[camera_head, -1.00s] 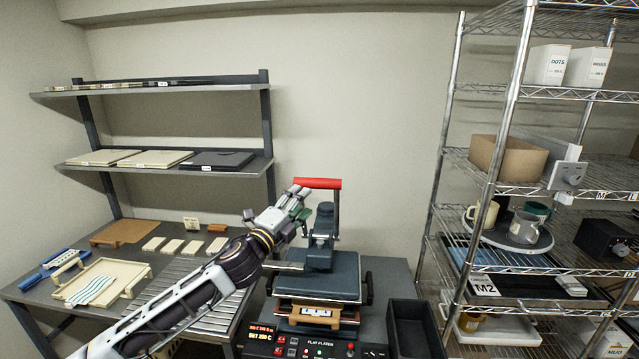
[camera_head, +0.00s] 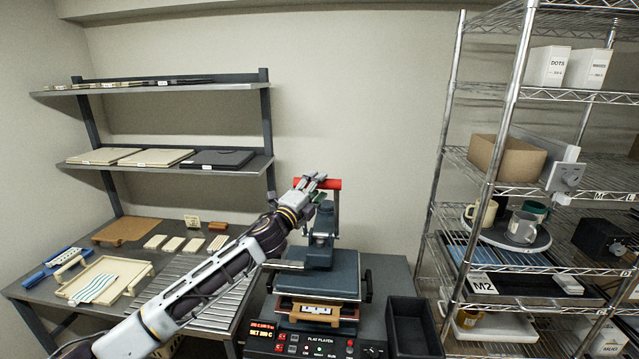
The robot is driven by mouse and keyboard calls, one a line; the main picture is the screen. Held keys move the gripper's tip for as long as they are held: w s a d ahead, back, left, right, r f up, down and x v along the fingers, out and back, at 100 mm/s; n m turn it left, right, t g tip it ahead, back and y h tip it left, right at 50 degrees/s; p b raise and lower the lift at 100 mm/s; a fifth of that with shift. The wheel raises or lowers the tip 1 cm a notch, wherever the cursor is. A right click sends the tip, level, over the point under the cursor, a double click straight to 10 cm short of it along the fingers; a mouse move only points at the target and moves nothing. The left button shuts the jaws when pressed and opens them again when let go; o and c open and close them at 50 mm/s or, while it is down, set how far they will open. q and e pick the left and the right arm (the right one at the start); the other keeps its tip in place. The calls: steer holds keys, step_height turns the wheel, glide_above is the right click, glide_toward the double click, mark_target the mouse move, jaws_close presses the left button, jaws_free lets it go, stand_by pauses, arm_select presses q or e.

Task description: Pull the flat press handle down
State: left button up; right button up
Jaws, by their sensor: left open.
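The flat press (camera_head: 330,262) stands on the dark bench in the middle, with a control panel (camera_head: 318,342) at its front. Its red handle grip (camera_head: 333,184) is up at the top of its lever, above the dark press head. My left gripper (camera_head: 318,184) is open at the left part of the red grip and partly covers it. I cannot tell whether the fingers touch the grip. My right gripper is not in view.
A black open bin (camera_head: 413,328) stands right of the press. A wire rack (camera_head: 500,190) with mugs and boxes is farther right. A left table holds a cream tray (camera_head: 98,280) and tiles, with shelves (camera_head: 170,162) above it.

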arm_select(q)
steer(key=shift+x, duration=1.2)
jaws_close()
